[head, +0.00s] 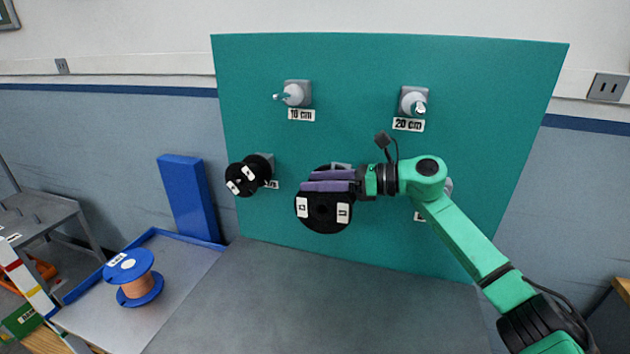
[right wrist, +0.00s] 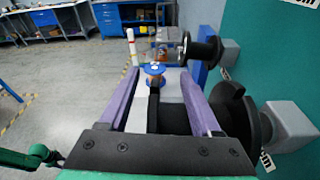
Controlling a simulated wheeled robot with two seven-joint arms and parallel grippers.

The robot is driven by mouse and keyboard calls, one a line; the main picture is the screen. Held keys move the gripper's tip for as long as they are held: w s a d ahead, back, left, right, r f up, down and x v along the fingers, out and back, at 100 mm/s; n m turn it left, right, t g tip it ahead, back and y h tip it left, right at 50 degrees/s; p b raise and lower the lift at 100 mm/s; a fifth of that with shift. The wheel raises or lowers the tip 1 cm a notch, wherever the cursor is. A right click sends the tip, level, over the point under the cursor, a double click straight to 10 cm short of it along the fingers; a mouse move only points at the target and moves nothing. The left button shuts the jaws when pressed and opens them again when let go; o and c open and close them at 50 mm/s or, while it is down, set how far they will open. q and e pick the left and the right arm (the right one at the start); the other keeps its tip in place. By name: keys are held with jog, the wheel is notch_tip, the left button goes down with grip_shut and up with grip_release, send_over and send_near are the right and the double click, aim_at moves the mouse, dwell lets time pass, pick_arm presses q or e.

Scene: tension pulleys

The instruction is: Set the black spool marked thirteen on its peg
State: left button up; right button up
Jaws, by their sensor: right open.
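A large black spool (head: 323,214) with two white labels is at a lower mount on the green board; its marking is too small to read. It also shows in the right wrist view (right wrist: 236,112), in line with a grey mount block (right wrist: 290,125), and looks set on that peg. My right gripper (head: 306,181) is open, its purple fingers lying across the upper part of the spool in the head view.
Another black spool (head: 243,177) sits on the lower left peg. Upper pegs at 10 cm (head: 293,94) and 20 cm (head: 413,103) are bare. A blue-flanged orange spool (head: 134,276) stands in a blue-edged tray (head: 190,258) at left. The grey tabletop (head: 300,300) is clear.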

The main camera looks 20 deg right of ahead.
jog(key=shift+d+f+b, duration=0.3)
jog(key=shift+d+b, duration=0.05)
jog(key=shift+d, duration=0.2)
pick_arm(q)
jog(key=f+b, duration=0.2)
jog(key=f, duration=0.1)
jog(key=shift+w+d+f, duration=0.1)
jog(key=shift+d+f, duration=0.1)
jog(key=shift+f, duration=0.05)
pick_arm(e)
jog(key=v, duration=0.8)
jog(key=shift+w+d, duration=0.2)
jog(key=shift+d, duration=0.15)
jog(key=shift+a, duration=0.1)
